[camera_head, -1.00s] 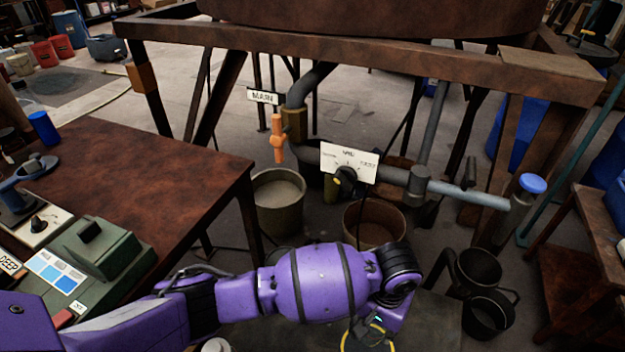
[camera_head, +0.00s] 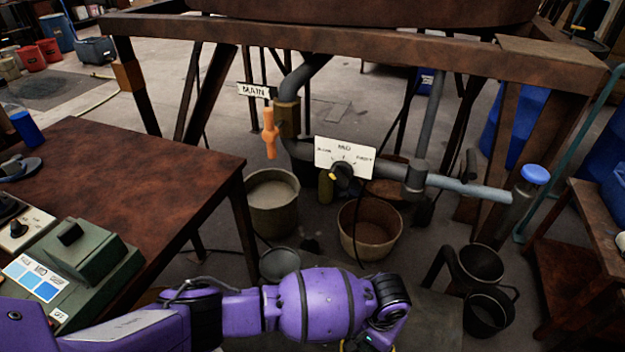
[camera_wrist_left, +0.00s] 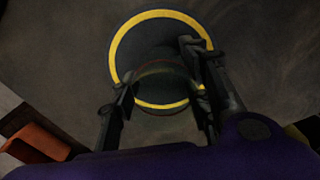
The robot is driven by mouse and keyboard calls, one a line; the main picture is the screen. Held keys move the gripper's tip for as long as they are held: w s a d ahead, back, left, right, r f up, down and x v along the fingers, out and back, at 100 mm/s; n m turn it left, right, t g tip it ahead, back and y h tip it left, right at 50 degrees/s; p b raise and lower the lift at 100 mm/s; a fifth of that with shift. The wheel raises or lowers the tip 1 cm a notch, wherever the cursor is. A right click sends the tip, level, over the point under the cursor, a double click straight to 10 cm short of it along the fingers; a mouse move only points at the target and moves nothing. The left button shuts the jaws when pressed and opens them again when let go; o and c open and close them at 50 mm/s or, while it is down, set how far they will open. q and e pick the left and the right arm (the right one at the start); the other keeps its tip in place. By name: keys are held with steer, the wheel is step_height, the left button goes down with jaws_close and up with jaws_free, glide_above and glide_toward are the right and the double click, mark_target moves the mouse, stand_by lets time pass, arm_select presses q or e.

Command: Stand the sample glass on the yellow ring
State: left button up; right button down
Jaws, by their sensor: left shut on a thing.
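The yellow ring (camera_wrist_left: 160,14) lies on a dark flat surface in the left wrist view. My left gripper (camera_wrist_left: 158,80) is shut on the sample glass (camera_wrist_left: 160,72), a clear, dark-looking vessel seen from above between the fingers. The glass overlaps the lower part of the ring in that view; I cannot tell whether it touches the surface. In the head view my left arm reaches across the bottom, and the gripper and glass are mostly cut off by the lower edge. My right gripper is not in view.
A grey bucket (camera_head: 271,205) and a brown bucket (camera_head: 369,235) stand under the pipes. An orange valve handle (camera_head: 270,133) and a white dial plate (camera_head: 345,152) are above them. A brown table (camera_head: 130,170) is at left, and black jugs (camera_head: 487,310) stand at right.

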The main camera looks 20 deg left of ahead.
arm_select(q)
steer(key=shift+w, duration=0.2)
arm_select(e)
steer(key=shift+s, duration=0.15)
arm_select(q)
steer(key=o, duration=1.4)
steer(key=shift+f, duration=0.15)
steer(key=shift+r, duration=0.3)
step_height(320, 180, up, 11)
steer(key=p, duration=0.3)
steer(key=shift+f, duration=0.15)
steer(key=shift+r, duration=0.55)
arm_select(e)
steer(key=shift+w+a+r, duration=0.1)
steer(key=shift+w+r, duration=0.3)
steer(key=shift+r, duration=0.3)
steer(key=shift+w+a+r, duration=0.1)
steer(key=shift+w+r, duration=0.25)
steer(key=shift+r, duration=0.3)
